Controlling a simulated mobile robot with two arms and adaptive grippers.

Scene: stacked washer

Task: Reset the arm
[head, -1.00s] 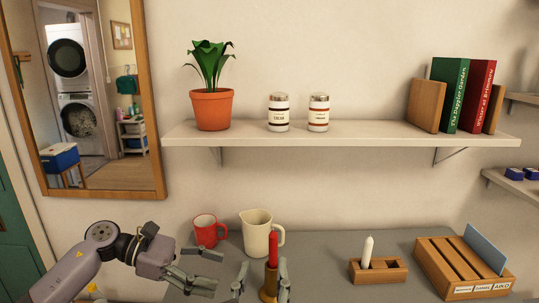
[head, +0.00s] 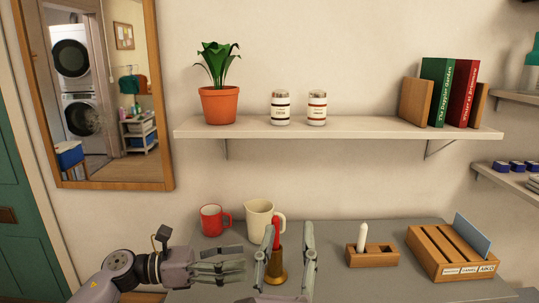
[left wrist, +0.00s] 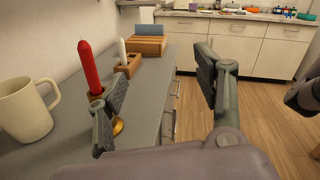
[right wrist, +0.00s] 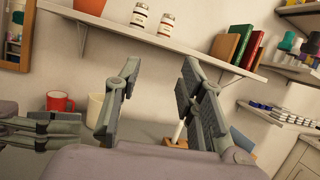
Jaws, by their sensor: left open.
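My left gripper (head: 228,262) is open and empty, its fingers pointing right above the grey counter. In the left wrist view its fingers (left wrist: 158,98) are wide apart. My right gripper (head: 284,255) is open, with its fingers pointing up in the head view. Nothing is gripped between them in the right wrist view (right wrist: 155,95). A red candle (head: 276,236) in a brass holder (head: 276,270) stands upright on the counter, partly hidden by my right gripper's fingers. It also shows in the left wrist view (left wrist: 89,66), beyond one left finger.
A red mug (head: 211,220) and a cream pitcher (head: 260,221) stand behind the grippers. A wooden block with a white candle (head: 362,234) and a slotted wooden rack (head: 450,257) are on the right. A shelf (head: 330,130) with a plant, jars and books hangs above.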

